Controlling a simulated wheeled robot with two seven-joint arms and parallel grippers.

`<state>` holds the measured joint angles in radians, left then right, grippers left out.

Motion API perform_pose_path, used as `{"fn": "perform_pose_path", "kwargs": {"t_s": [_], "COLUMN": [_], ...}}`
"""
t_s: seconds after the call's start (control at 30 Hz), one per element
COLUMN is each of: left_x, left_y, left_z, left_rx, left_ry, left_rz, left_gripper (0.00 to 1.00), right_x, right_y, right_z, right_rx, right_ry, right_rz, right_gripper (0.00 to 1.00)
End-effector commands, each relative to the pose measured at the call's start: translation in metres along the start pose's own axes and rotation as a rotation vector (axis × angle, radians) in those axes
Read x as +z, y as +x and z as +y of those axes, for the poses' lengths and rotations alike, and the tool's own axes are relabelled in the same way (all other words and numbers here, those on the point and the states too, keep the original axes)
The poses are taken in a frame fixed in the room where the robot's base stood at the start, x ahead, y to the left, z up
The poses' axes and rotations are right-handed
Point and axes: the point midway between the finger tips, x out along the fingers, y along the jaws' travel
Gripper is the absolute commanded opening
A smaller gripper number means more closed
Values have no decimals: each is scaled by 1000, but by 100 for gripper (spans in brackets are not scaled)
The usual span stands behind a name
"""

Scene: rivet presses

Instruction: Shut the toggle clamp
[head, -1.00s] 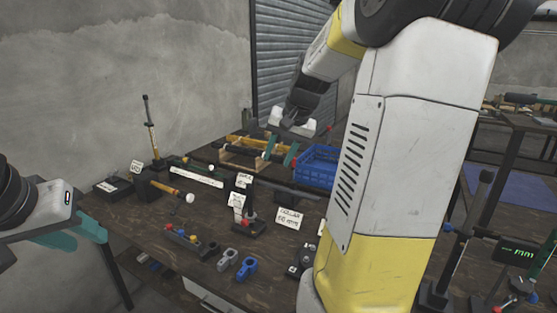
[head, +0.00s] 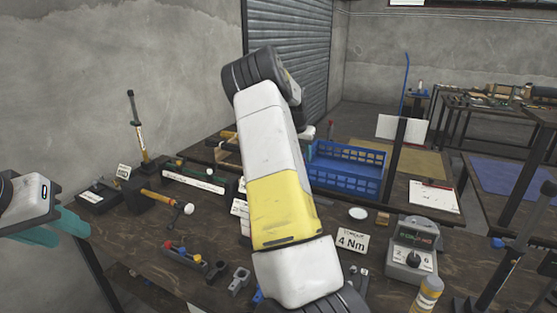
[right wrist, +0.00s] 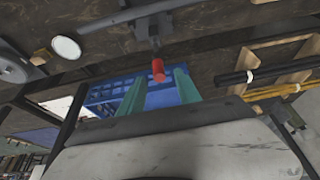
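In the right wrist view, a dark lever with a red tip (right wrist: 158,70), which looks like the toggle clamp's handle, points toward my right gripper (right wrist: 158,88). The gripper's two teal fingers are apart, with the red tip showing just ahead of the gap between them. I cannot tell whether they touch it. In the head view my own right arm hides most of the clamp and the right gripper. My left gripper (head: 62,230) is at the left edge, away from the clamp, its teal fingers apart and empty.
A blue crate (head: 345,184) stands behind my right arm. A grey tester (head: 412,262), a 4 Nm card (head: 352,241) and a yellow bottle (head: 427,295) are at the right.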

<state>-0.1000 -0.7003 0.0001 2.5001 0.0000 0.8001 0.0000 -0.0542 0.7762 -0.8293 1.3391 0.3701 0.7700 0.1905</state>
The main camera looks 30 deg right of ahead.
Motion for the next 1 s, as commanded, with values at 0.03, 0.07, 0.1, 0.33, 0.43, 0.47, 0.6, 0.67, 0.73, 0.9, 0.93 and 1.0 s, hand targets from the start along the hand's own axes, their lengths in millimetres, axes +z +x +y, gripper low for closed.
{"fn": "perform_pose_path", "kwargs": {"t_s": [0.03,0.07,0.1,0.33,0.43,0.47,0.6,0.67,0.73,0.9,0.93,1.0], "left_x": [0,0,0,0,0,0,0,0,0,0,0,0], "left_y": [0,0,0,0,0,0,0,0,0,0,0,0], "left_z": [0,0,0,0,0,0,0,0,0,0,0,0], "left_rx": [0,0,0,0,0,0,0,0,0,0,0,0], "left_ry": [0,0,0,0,0,0,0,0,0,0,0,0], "left_rz": [0,0,0,0,0,0,0,0,0,0,0,0], "left_gripper": [36,36,36,36,36,36,36,36,36,36,36,36], "right_x": [1,1,0,0,0,0,0,0,0,0,0,0], "right_y": [10,14,19,36,37,37,37,36,36,36,36,36], "right_z": [1,0,0,0,0,0,0,0,0,0,0,0], "right_rx": [3,2,1,-1,-1,-1,-1,-1,-1,-1,-1,-1], "right_ry": [-1,-2,-1,-1,-1,-1,-1,-1,-1,-1,-1,-1], "right_rz": [-2,-2,0,0,0,0,0,0,0,0,0,0], "right_gripper": [40,40,40,40,40,40,36,24,11,0,0,0]}}
